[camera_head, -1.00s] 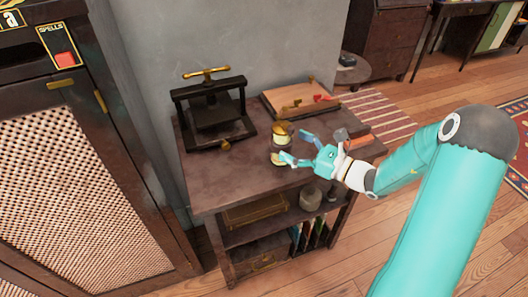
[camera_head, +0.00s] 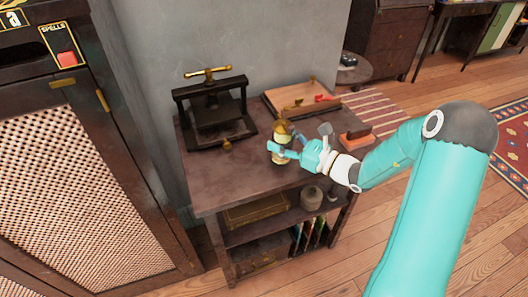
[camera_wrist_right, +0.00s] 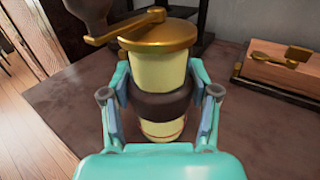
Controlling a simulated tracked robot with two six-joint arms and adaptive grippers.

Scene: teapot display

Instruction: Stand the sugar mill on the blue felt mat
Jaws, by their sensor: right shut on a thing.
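The sugar mill is a cream cylinder with a dark middle band, a brass lid and a crank with a dark knob. It stands upright at the table top (camera_head: 225,185) in the head view (camera_head: 283,131) and fills the middle of the right wrist view (camera_wrist_right: 160,65). My right gripper (camera_head: 281,148) is shut on the mill, its fingers on both sides of the dark band in the wrist view (camera_wrist_right: 157,103). I cannot tell whether the mill's base touches the table. I see no blue felt mat in either view. My left gripper is not in view.
A black press (camera_head: 213,112) with a brass handle stands at the back left. A wooden box (camera_head: 297,98) lies at the back right, and a small orange-red block (camera_head: 358,141) near the right edge. The table's front left is clear.

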